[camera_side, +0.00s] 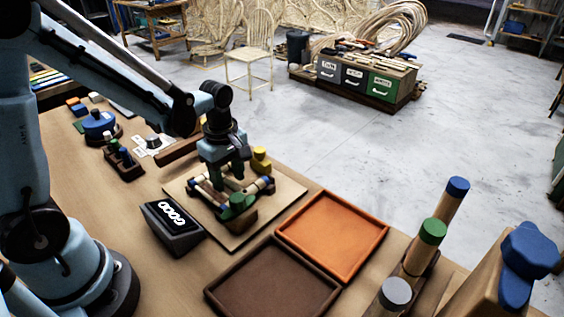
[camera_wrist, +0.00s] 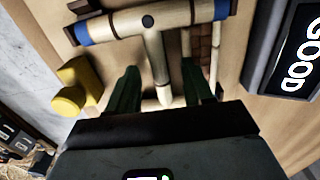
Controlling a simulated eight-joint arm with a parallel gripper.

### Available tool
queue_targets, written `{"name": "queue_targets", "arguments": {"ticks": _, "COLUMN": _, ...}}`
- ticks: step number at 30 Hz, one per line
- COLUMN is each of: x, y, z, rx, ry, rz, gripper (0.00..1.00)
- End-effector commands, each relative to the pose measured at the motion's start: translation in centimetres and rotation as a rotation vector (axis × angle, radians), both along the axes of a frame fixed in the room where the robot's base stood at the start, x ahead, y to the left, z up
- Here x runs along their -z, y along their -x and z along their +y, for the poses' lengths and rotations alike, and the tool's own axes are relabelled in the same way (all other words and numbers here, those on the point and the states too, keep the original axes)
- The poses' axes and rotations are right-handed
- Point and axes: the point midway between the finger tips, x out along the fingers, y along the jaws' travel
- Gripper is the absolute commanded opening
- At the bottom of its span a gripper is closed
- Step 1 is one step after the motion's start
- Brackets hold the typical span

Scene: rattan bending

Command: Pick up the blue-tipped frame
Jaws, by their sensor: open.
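The blue-tipped frame (camera_wrist: 170,20) is a pale rattan crosspiece with blue ends and a stem joined at its middle. In the wrist view the stem runs down between the two dark green fingers of my gripper (camera_wrist: 160,68). The fingers stand apart, one on each side of the stem; whether either touches it cannot be told. In the side view my gripper (camera_side: 229,172) points down over the square board (camera_side: 240,236), and the frame is partly hidden by the fingers and the fixture parts. A blue end (camera_side: 266,181) shows at the right.
A GOOD display (camera_side: 172,228) stands beside the board, and a yellow block (camera_side: 261,160) sits behind. An orange tray (camera_side: 333,235) and a brown tray (camera_side: 272,285) lie to the right. Tall posts with blue, green and grey caps stand at front right.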

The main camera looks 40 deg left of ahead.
Motion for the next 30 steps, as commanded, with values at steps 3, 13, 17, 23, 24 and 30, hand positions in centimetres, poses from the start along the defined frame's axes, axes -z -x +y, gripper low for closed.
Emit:
{"name": "queue_targets", "arguments": {"ticks": 3, "x": 0.18, "y": 0.02, "z": -0.01, "rx": 0.0, "ry": 0.0, "rz": 0.0, "gripper": 0.51}}
{"name": "queue_targets", "arguments": {"ticks": 13, "x": 0.14, "y": 0.02, "z": -0.01, "rx": 0.0, "ry": 0.0, "rz": 0.0, "gripper": 0.23}}
{"name": "queue_targets", "arguments": {"ticks": 17, "x": 0.14, "y": 0.01, "z": -0.01, "rx": 0.0, "ry": 0.0, "rz": 0.0, "gripper": 0.04}}
{"name": "queue_targets", "arguments": {"ticks": 23, "x": 0.13, "y": 0.01, "z": -0.01, "rx": 0.0, "ry": 0.0, "rz": 0.0, "gripper": 0.0}}
{"name": "queue_targets", "arguments": {"ticks": 24, "x": 0.13, "y": 0.01, "z": -0.01, "rx": 0.0, "ry": 0.0, "rz": 0.0, "gripper": 0.0}}
{"name": "queue_targets", "arguments": {"ticks": 30, "x": -0.13, "y": -0.01, "z": -0.01, "rx": 0.0, "ry": 0.0, "rz": 0.0, "gripper": 0.0}}
